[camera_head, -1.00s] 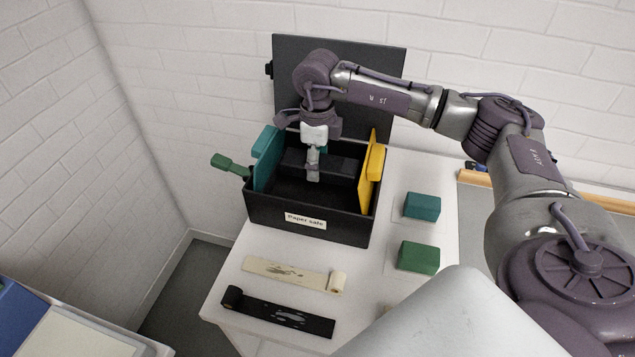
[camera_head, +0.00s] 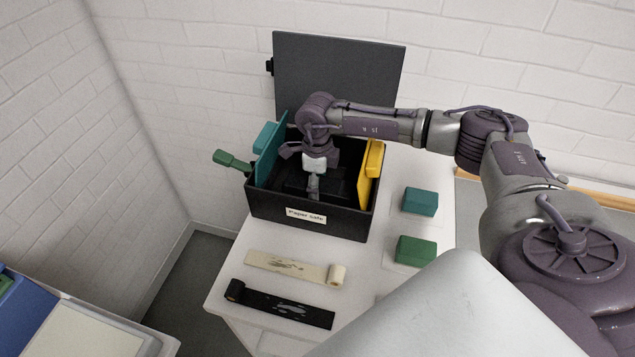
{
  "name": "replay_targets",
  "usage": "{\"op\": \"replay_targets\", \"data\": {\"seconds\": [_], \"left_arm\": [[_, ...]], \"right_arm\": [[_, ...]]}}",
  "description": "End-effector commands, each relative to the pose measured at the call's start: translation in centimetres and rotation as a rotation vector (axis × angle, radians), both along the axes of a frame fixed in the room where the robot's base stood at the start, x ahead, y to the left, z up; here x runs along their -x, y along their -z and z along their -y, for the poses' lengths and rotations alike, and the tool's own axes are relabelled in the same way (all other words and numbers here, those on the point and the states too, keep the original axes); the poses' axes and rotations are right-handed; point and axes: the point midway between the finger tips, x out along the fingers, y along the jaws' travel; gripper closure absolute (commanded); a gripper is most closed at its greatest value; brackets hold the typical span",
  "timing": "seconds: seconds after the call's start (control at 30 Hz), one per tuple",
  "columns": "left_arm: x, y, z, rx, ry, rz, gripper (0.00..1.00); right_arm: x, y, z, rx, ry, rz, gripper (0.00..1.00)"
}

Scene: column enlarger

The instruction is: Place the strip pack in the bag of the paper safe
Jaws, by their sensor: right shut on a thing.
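The paper safe (camera_head: 275,208) is an open black box with a white label on its front and its dark lid raised behind. My right gripper (camera_head: 314,187) reaches down into it between the teal and yellow panels. It is shut on a dark block (camera_head: 338,189), which I take to be the strip pack. The block is below the rim, low in the box. The bag cannot be told apart from the dark interior, and I cannot tell whether the block touches the bottom. My left gripper is not in view.
A teal panel (camera_head: 268,160) stands at the box's left, a yellow panel (camera_head: 369,172) at its right. A green handle (camera_head: 232,160) sticks out left. Teal (camera_head: 420,202) and green (camera_head: 416,250) blocks lie right. Cream (camera_head: 285,265) and black (camera_head: 285,306) strips lie in front.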

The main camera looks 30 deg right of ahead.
Motion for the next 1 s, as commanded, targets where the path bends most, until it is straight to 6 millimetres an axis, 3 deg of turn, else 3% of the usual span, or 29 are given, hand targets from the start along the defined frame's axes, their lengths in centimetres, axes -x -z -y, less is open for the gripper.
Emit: {"op": "replay_targets", "data": {"seconds": [0.03, 0.17, 0.57, 0.67, 1.0], "left_arm": [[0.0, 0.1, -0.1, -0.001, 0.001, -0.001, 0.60], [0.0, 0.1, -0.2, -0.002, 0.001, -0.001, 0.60], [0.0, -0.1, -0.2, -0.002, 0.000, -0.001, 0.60], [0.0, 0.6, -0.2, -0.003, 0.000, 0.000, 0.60], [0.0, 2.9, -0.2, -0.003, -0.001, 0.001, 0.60]], "right_arm": [[0.0, 0.1, 0.0, 0.000, 0.000, 0.000, 0.33], [0.0, 0.1, 0.0, 0.001, 0.000, -0.001, 0.13], [0.0, -0.5, 0.0, 0.001, 0.000, 0.001, 0.13], [-0.1, -1.7, 0.0, 0.000, 0.000, 0.004, 0.13], [-0.1, -8.8, 0.0, 0.000, -0.001, 0.005, 0.13]]}}
